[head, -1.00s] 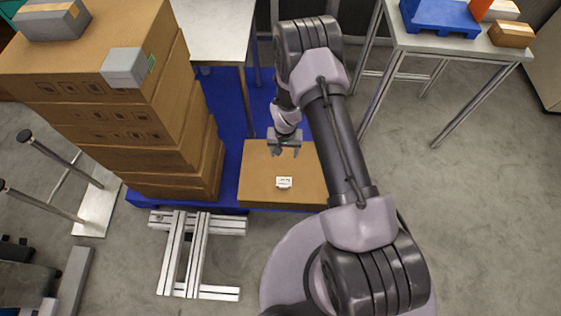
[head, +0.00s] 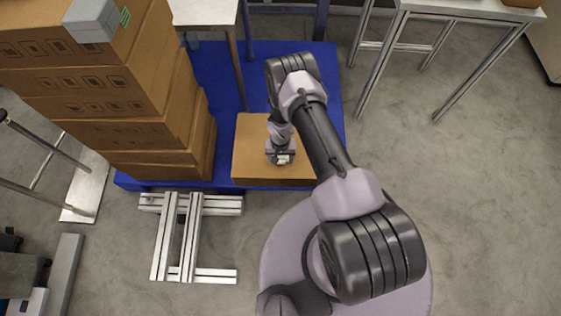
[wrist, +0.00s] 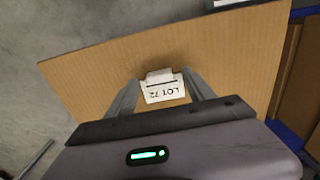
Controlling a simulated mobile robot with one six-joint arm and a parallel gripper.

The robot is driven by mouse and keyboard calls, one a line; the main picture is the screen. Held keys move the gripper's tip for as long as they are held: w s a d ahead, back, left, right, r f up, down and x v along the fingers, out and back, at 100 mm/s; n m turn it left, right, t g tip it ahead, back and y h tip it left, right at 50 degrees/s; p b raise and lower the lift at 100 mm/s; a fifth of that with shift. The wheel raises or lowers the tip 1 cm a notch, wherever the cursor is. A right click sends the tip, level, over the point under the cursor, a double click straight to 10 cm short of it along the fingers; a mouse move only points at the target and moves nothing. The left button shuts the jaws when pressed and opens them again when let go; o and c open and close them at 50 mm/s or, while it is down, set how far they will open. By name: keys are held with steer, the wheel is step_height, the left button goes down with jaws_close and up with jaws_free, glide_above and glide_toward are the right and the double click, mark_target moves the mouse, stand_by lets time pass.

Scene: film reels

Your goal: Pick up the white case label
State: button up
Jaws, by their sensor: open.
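The white case label (wrist: 163,90) lies on top of a brown cardboard box (wrist: 85,65). In the wrist view it reads "LOT 72" upside down and has a raised block at its far edge. My gripper (wrist: 162,80) is open, with one finger on each side of the label. I cannot tell whether the fingers touch it. In the head view my gripper (head: 281,158) is low over the box (head: 255,140) and partly covers the label (head: 284,161).
A tall stack of cardboard boxes (head: 165,135) stands to the left on a blue base (head: 330,90). A metal table (head: 470,12) is at the upper right. An aluminium frame (head: 185,235) lies on the floor at front left. The grey floor at right is clear.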

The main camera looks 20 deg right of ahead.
steer(key=shift+f, duration=0.2)
jaws_close()
steer(key=shift+r, duration=0.1)
